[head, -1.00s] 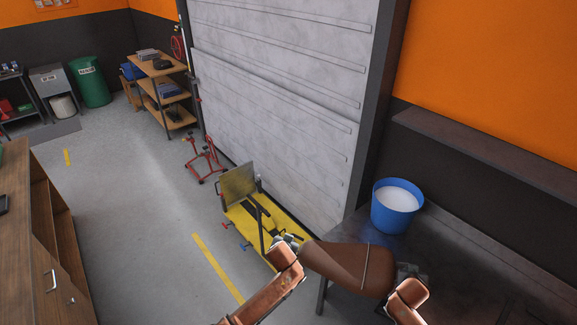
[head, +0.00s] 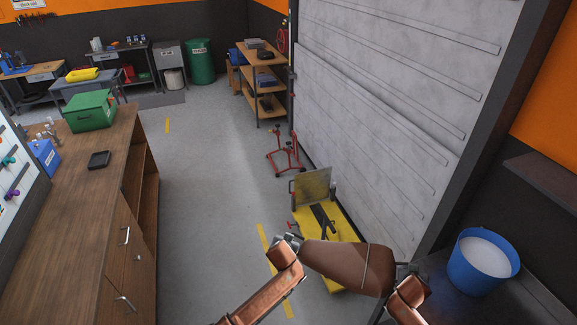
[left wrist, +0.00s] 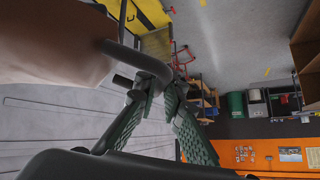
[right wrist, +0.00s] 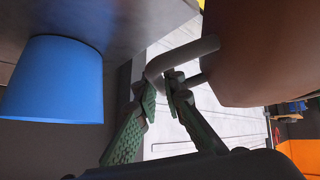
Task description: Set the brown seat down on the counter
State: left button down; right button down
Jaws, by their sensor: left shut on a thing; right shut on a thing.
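The brown seat (head: 345,265) hangs in the air between my two grippers in the head view. It has a light strap across it near its right end. My left gripper (head: 288,241) is shut on a dark bar at the seat's left end, also seen in the left wrist view (left wrist: 155,85). My right gripper (head: 402,275) is shut on a dark bent bar at its right end, as the right wrist view shows (right wrist: 165,85). The wooden counter (head: 95,185) stands at the left of the head view, well apart from the seat.
On the counter are a green case (head: 91,110), a black tray (head: 99,160) and a blue box (head: 44,156). A dark table (head: 440,310) with a blue bucket (head: 482,265) is at the right. A yellow lift (head: 335,225) stands beyond the seat. Open floor (head: 200,200) lies beside the counter.

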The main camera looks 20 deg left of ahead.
aim_at(75, 227)
jog(key=u, duration=0.5)
jog(key=i, duration=0.45)
jog(key=u, duration=1.05)
jog(key=i, duration=0.8)
jog(key=u, duration=0.85)
jog(key=i, duration=1.45)
jog(key=u, duration=0.35)
